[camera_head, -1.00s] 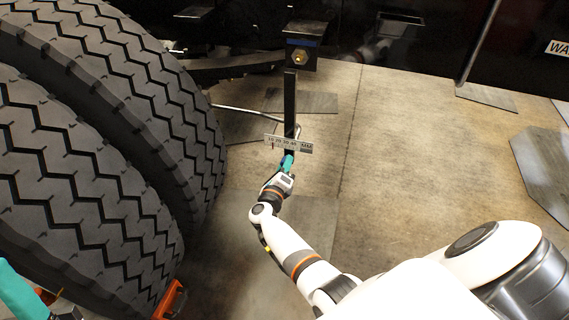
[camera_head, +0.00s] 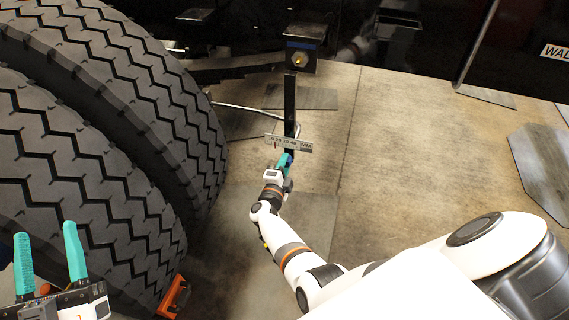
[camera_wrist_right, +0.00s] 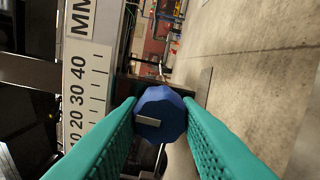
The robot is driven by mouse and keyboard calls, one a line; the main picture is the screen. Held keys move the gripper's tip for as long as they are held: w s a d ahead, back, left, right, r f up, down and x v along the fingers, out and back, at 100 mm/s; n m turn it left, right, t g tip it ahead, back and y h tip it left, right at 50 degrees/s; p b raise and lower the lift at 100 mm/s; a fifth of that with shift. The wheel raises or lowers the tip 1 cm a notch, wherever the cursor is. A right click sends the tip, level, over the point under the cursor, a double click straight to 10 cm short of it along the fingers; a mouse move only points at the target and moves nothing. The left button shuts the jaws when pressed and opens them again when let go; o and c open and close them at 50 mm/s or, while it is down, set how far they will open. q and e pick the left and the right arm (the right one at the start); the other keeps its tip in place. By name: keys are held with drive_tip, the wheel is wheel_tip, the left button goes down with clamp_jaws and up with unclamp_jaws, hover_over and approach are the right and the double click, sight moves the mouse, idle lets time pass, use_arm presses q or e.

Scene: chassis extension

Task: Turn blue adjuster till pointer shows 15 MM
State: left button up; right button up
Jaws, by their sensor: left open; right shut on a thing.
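The blue adjuster (camera_wrist_right: 160,113) is a faceted knob with a pale bar on its face. My right gripper (camera_wrist_right: 161,105) is shut on it, one teal finger on each side. In the head view the right gripper (camera_head: 286,162) is just below the scale plate (camera_head: 302,146), which hangs across a dark upright bar. The scale plate (camera_wrist_right: 92,62) also shows in the right wrist view, with numbers up to 40 and MM. I cannot make out the pointer's reading. My left gripper (camera_head: 50,262) is open and empty at the lower left, in front of the tires.
Large black tires (camera_head: 100,130) fill the left side. A dark block with a brass-coloured bolt (camera_head: 299,58) is above the upright bar. An orange piece (camera_head: 174,297) stands by the lower tire. The concrete floor (camera_head: 420,150) to the right is mostly clear.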

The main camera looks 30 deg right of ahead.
use_arm(q)
drive_tip(key=shift+w+f, duration=0.1)
drive_tip(key=shift+f, duration=0.15)
use_arm(e)
drive_tip(key=shift+f+n, duration=0.1)
drive_tip(key=shift+n, duration=0.2)
drive_tip(key=o, duration=1)
drive_tip(key=shift+s+a, duration=0.1)
